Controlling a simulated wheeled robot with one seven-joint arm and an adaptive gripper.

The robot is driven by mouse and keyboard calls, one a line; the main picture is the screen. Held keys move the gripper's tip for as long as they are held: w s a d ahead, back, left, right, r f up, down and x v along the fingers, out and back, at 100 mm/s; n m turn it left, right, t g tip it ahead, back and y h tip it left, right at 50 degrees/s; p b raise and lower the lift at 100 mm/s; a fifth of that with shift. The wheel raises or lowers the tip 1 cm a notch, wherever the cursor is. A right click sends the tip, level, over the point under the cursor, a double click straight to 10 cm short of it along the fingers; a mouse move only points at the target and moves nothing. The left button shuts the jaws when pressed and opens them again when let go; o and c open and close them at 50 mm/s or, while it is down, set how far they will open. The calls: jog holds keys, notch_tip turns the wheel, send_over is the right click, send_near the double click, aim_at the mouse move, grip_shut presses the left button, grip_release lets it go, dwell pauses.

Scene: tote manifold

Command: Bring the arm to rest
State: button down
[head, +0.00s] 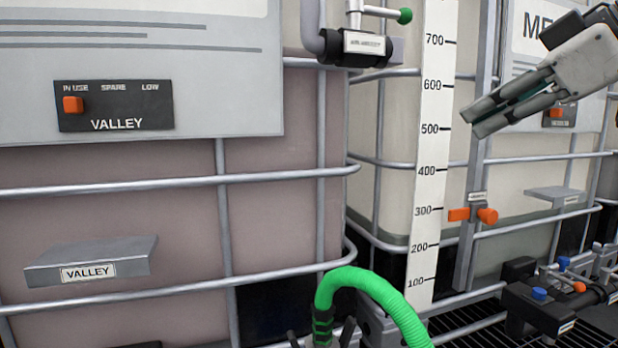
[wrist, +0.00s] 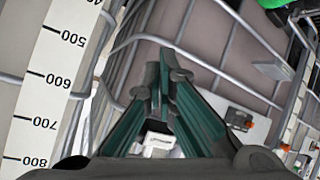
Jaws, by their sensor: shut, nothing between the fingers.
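My gripper (head: 477,122) is at the upper right of the head view, shut and empty, with its fingers pointing down and to the left. It hangs in front of the right-hand tote and the scale's right side, apart from both as far as I can tell. In the wrist view my gripper (wrist: 163,75) shows its two dark green fingers meeting at the tips, with nothing held between them. The rest of my arm lies mostly outside the head view.
The VALLEY tote's switch panel (head: 115,106) and shelf (head: 90,262) are at left. A white level scale (head: 430,150) stands mid-right with an orange clamp (head: 487,215) beside it. A green hose (head: 375,285) arches at bottom centre. Valves with blue knobs (head: 540,294) sit lower right.

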jog(key=s+a+f+m+g+h+p, duration=0.1)
jog(key=s+f+m, duration=0.4)
jog(key=s+f, duration=0.5)
jog(key=s+a+f+m+g+h+p, duration=0.2)
jog(key=s+f+m+g+h+p, duration=0.2)
jog(key=s+f, duration=0.6)
notch_tip(320, 180, down, 4)
jog(key=shift+s+m+g+h, duration=0.3)
jog(key=shift+m+g+h, duration=0.2)
jog(key=shift+m, duration=0.5)
jog(key=shift+a, duration=0.1)
